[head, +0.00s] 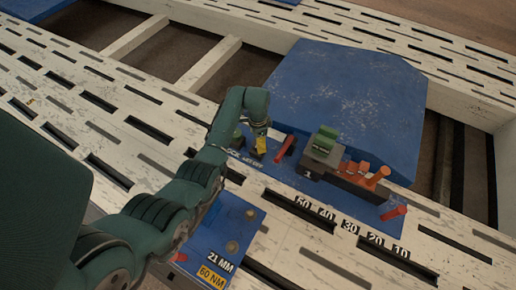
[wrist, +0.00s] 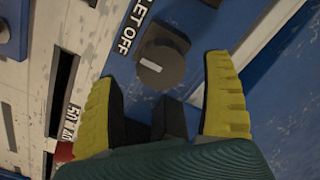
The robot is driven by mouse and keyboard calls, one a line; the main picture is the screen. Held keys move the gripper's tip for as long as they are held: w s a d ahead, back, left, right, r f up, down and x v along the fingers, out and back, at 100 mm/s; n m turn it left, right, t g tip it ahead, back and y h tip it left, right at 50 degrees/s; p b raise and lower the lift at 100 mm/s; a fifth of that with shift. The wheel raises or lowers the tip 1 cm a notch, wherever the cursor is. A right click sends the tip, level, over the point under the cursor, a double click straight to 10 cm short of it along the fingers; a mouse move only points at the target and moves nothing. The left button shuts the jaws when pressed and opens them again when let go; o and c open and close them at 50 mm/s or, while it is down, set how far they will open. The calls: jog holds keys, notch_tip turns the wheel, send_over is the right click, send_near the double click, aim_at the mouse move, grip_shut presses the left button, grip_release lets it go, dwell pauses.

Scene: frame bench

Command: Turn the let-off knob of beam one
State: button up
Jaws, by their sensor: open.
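The let-off knob (wrist: 160,64) is a dark round knob with a pale mark on its face, next to the white "LET OFF" label (wrist: 132,26) in the wrist view. My gripper (wrist: 163,74) is open, its yellow fingers on either side of the knob in the picture. I see no finger touching the knob, and cannot tell how far the tips are above it. In the head view my gripper (head: 259,142) is over the blue plate, left of a block marked "1" (head: 322,152); I cannot make out the knob there.
A red bar (head: 285,148) stands close to the right of my gripper. Orange pegs (head: 377,178) and a red peg (head: 393,212) are farther right. A scale (head: 350,227) runs along the slotted white rail.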

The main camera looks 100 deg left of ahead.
notch_tip(320, 180, down, 3)
jog(key=shift+f+b, duration=0.15)
jog(key=shift+b, duration=0.45)
jog(key=c, duration=1.2)
